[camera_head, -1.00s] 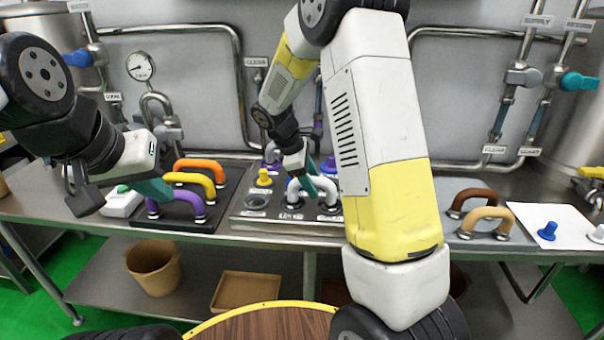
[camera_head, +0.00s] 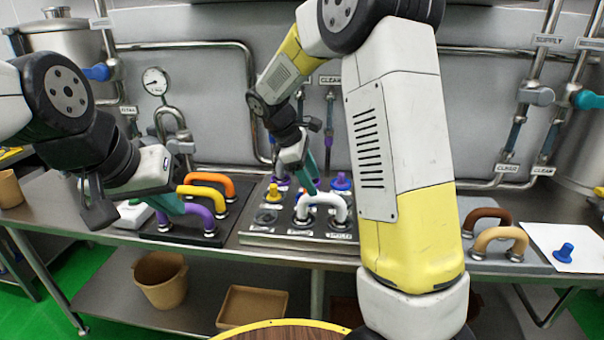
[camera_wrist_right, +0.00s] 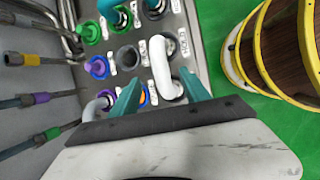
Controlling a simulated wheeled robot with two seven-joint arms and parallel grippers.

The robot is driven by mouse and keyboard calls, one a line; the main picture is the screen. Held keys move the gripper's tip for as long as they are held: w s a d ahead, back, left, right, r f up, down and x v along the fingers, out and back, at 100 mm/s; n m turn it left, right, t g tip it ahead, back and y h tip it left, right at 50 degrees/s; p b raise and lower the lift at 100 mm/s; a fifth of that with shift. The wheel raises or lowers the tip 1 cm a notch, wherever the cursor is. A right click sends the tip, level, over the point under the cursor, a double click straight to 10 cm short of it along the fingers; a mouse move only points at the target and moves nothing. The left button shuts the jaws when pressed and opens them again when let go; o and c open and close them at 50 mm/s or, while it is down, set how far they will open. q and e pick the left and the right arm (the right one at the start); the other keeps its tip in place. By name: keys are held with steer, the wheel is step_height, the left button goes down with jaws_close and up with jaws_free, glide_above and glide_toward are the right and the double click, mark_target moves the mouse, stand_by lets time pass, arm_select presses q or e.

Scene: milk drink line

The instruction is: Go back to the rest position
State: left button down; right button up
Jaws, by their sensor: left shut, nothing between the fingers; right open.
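My right gripper (camera_head: 306,178) is open above the white U-shaped handle (camera_head: 322,203) on the steel socket panel (camera_head: 284,240). In the right wrist view, my right gripper (camera_wrist_right: 160,92) shows its teal fingers spread, with the white handle (camera_wrist_right: 162,68) seen past the gap between them. Contact cannot be told. My left gripper (camera_head: 166,204) is shut and empty, close to the purple handle (camera_head: 200,217) on the dark rack (camera_head: 210,238). Whether it touches the purple handle cannot be told.
Yellow (camera_head: 205,196) and orange (camera_head: 212,180) handles stand behind the purple one. Brown (camera_head: 487,217) and tan (camera_head: 500,238) handles and a blue plug (camera_head: 565,252) are at right. Pipes (camera_head: 440,50) line the wall. A round wooden top (camera_head: 285,333) is at the front.

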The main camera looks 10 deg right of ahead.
steer(key=s+r+m+t+y, duration=0.1)
steer(key=s+r+m+y, duration=0.1)
steer(key=s, duration=0.6)
steer(key=s+r+m+t+y, duration=0.2)
steer(key=s+r+m, duration=0.3)
steer(key=s+m, duration=0.2)
steer(key=s+d+r+m+t+y, duration=0.1)
steer(key=s+r+m+t+y, duration=0.1)
steer(key=s, duration=0.6)
step_height(320, 180, up, 2)
steer(key=m+y, duration=0.1)
steer(key=m, duration=0.1)
steer(key=shift+s+m, duration=0.4)
steer(key=shift+r, duration=0.1)
steer(key=shift+c, duration=0.4)
